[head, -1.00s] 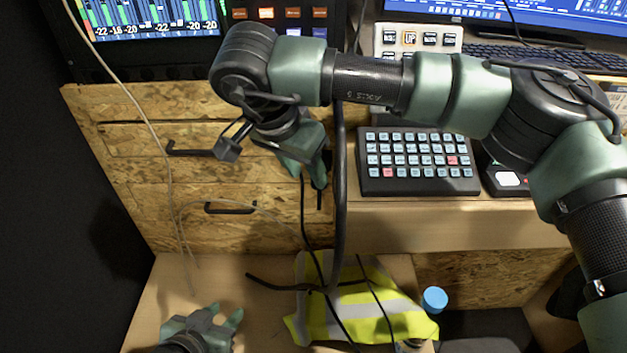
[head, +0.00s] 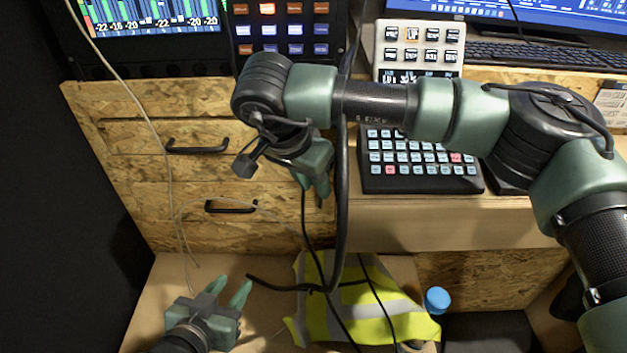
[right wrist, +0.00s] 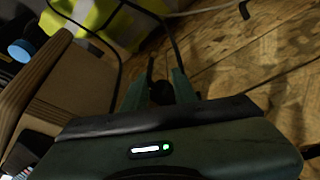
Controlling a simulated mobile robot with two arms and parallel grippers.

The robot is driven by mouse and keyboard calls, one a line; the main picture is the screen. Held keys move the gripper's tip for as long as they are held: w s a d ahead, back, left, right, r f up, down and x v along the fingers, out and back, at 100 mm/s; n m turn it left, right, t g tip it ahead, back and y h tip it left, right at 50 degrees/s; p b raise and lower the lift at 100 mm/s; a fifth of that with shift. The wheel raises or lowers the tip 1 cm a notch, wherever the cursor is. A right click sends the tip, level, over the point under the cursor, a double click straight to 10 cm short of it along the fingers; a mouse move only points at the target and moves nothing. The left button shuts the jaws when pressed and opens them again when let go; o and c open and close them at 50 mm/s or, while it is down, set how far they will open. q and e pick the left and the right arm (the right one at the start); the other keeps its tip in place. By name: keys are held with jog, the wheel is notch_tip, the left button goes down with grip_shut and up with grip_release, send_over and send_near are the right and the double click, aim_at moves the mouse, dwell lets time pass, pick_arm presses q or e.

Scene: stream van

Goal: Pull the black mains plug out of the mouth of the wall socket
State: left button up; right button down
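My right gripper (head: 318,188) reaches down in front of the wooden drawer fronts. In the right wrist view its two fingers (right wrist: 160,78) stand apart, with a dark rounded thing (right wrist: 162,92) between them, probably the black mains plug. I cannot tell whether the fingers touch it. A black cable (head: 306,215) hangs down from beside the gripper. The wall socket and its mouth are not clearly visible; the gripper and shadow hide that spot. My left gripper (head: 233,292) is open and empty over the wooden surface at the lower left.
A yellow hi-vis vest (head: 345,325) lies below, with black cables across it. A blue-capped bottle (head: 437,300) stands to its right. Drawer handles (head: 230,207) stick out left of the right gripper. A thin pale cable (head: 168,170) hangs at the left. A button panel (head: 418,160) sits on the desk.

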jog(key=c, duration=1.7)
grip_release()
jog(key=shift+w+r, duration=0.1)
jog(key=shift+d, duration=0.1)
grip_shut()
pick_arm(q)
jog(key=shift+w, duration=0.15)
pick_arm(e)
jog(key=shift+s, duration=0.3)
pick_arm(q)
jog(key=shift+w+r, duration=0.15)
jog(key=shift+r, duration=0.15)
pick_arm(e)
jog(key=shift+s, duration=0.35)
pick_arm(q)
jog(key=shift+d+r+t, duration=0.1)
jog(key=shift+t, duration=0.2)
pick_arm(e)
jog(key=shift+s, duration=0.2)
pick_arm(q)
jog(key=shift+w+r, duration=0.1)
pick_arm(e)
jog(key=shift+s, duration=0.1)
pick_arm(q)
jog(key=shift+w+d+r, duration=0.1)
jog(key=shift+w+r, duration=0.1)
pick_arm(e)
jog(key=shift+s, duration=0.35)
